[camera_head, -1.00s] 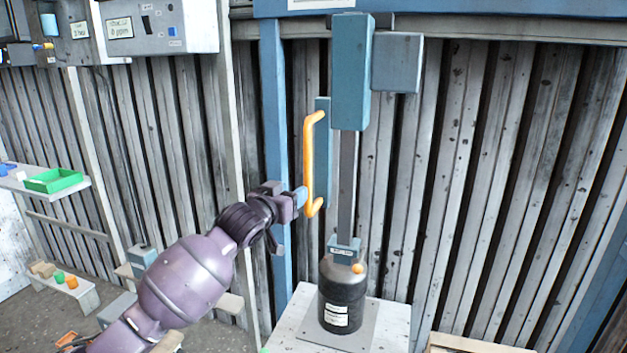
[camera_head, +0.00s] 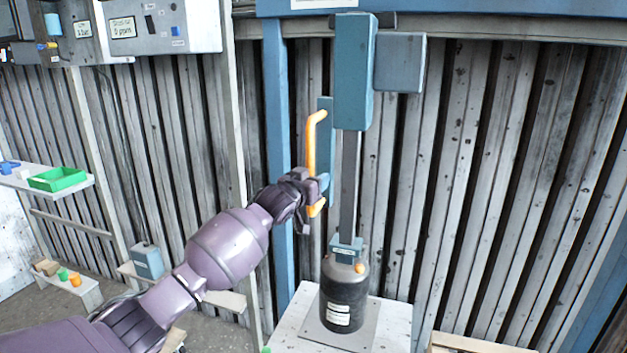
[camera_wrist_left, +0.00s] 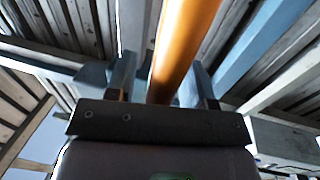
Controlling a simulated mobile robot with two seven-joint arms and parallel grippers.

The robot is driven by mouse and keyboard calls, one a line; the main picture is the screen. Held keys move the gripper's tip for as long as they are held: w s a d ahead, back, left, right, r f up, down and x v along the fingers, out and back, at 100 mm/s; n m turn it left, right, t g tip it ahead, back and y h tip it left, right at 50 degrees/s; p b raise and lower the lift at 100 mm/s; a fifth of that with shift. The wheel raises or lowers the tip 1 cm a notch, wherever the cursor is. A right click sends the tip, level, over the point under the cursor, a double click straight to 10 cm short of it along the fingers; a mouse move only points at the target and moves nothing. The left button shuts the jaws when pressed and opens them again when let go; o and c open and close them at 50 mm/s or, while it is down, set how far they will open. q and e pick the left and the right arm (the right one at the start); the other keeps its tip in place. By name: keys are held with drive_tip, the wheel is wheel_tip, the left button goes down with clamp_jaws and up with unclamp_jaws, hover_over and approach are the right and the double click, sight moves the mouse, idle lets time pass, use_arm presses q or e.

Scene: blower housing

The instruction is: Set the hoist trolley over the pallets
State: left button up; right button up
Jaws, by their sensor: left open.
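The hoist trolley (camera_head: 355,70) is a blue-grey block hanging under a blue beam (camera_head: 480,14), with a grey box on its right. A dark mast runs down from it to a black canister (camera_head: 343,290). An orange handle (camera_head: 312,145) stands upright on the blue plate left of the mast. My left gripper (camera_head: 318,192) is at the lower part of the handle. In the left wrist view the orange bar (camera_wrist_left: 182,50) passes between the two open fingers (camera_wrist_left: 165,85), with the jaws not closed on it. My right gripper is not in view.
The canister stands on a white pallet (camera_head: 390,325). A wooden crate edge (camera_head: 470,345) shows at bottom right. A shelf with a green tray (camera_head: 57,179) is at the left. A corrugated wall closes off the back.

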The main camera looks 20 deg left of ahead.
use_arm(q)
clamp_jaws()
drive_tip(key=shift+d, duration=0.15)
idle(0.4)
